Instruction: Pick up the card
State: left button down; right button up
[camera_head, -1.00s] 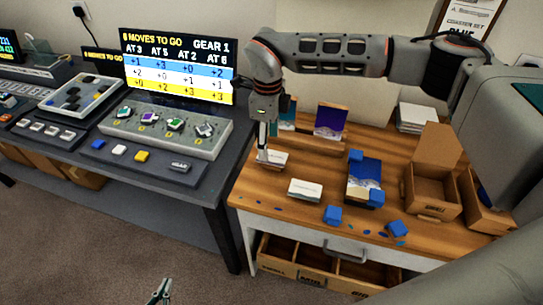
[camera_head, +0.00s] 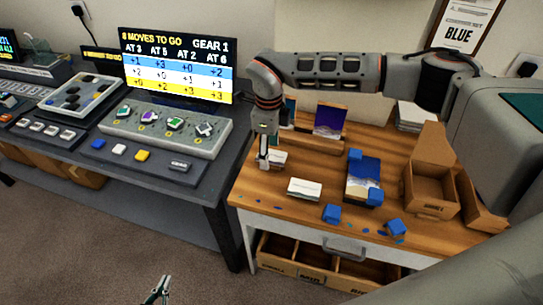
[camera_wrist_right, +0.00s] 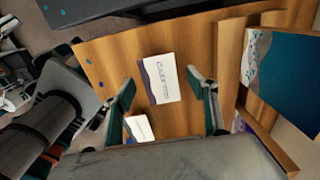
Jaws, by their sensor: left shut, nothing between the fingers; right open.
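A white card (camera_head: 278,159) lies at the left of the wooden table, partly hidden by my right gripper (camera_head: 263,158). In the right wrist view the card (camera_wrist_right: 160,80) has dark print and a dark wavy edge. There my right gripper (camera_wrist_right: 163,84) is open, its fingers on either side of the card with gaps. I cannot tell how high the fingertips are. A second white card or stack (camera_head: 304,189) lies nearer the table front; it seems to show in the wrist view (camera_wrist_right: 140,128). My left gripper (camera_head: 159,291) is shut and empty, low over the floor.
A wooden rack (camera_head: 318,142) with coloured panels stands behind the card. Blue cubes (camera_head: 332,213), blue drops and an open cardboard box (camera_head: 432,189) are to the right. A dark table (camera_head: 215,186) with a screen and control panels stands at the left.

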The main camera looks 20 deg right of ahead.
dwell(0.3)
jog(key=c, duration=0.8)
